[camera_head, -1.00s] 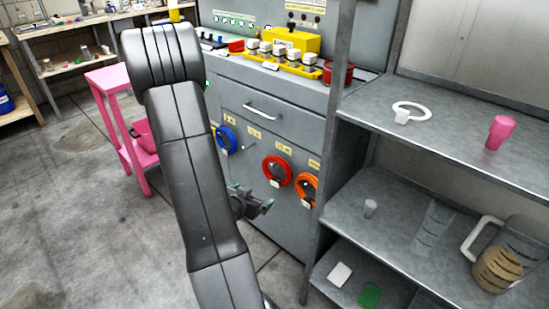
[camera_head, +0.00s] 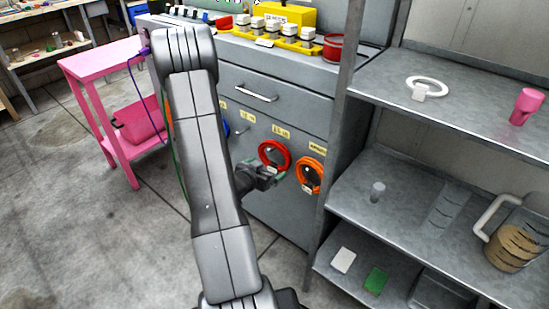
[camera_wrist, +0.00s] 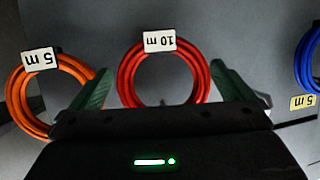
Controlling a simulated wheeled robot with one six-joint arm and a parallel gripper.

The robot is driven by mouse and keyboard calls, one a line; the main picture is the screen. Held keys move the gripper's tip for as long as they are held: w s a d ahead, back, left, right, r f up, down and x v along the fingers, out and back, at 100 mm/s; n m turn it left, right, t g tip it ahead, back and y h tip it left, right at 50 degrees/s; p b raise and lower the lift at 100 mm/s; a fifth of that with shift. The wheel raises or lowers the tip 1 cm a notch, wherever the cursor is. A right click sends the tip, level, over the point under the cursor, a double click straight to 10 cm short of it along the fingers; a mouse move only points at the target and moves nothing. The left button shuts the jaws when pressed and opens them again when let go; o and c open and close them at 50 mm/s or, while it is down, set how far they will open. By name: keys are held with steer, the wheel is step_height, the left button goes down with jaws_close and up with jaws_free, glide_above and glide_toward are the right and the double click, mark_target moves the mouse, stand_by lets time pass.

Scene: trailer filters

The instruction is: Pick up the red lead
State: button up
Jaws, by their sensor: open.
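The red lead (camera_head: 274,155) is a coiled ring hanging on the front of the grey cabinet, below the drawer. In the wrist view the red lead (camera_wrist: 124,82) has a white tag marked 10 m, seen upside down. My gripper (camera_head: 274,176) is open and in front of the cabinet, close to the lower part of the red lead. In the wrist view its two green fingers (camera_wrist: 163,84) stand on either side of the coil, with the lead between them. I cannot tell whether they touch it.
An orange lead (camera_head: 310,174) hangs right of the red one; a blue lead (camera_wrist: 312,60) hangs on the other side. A metal shelf (camera_head: 375,208) stands at the right with jugs and small items. A pink table (camera_head: 98,62) stands at the left. Floor at lower left is clear.

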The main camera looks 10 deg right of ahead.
steer(key=b+x, duration=0.1)
steer(key=x, duration=0.4)
steer(key=shift+a+f, duration=0.1)
steer(key=shift+f, duration=0.05)
steer(key=c, duration=0.8)
steer(key=shift+o, duration=0.2)
steer(key=shift+s+a+r+p, duration=0.1)
steer(key=shift+a+r+p, duration=0.15)
steer(key=shift+r, duration=0.35)
step_height(320, 180, up, 6)
steer(key=p, duration=0.3)
steer(key=shift+r, duration=0.2)
steer(key=s+a, duration=0.4)
steer(key=a, duration=0.1)
steer(key=s+a+p, duration=0.1)
steer(key=s+a, duration=0.3)
steer(key=a, duration=0.1)
steer(key=s+a+p, duration=0.1)
steer(key=s+a, duration=0.3)
steer(key=a, duration=0.1)
steer(key=shift+a+f, duration=0.2)
steer(key=shift+f, duration=0.05)
steer(key=shift+c, duration=0.6)
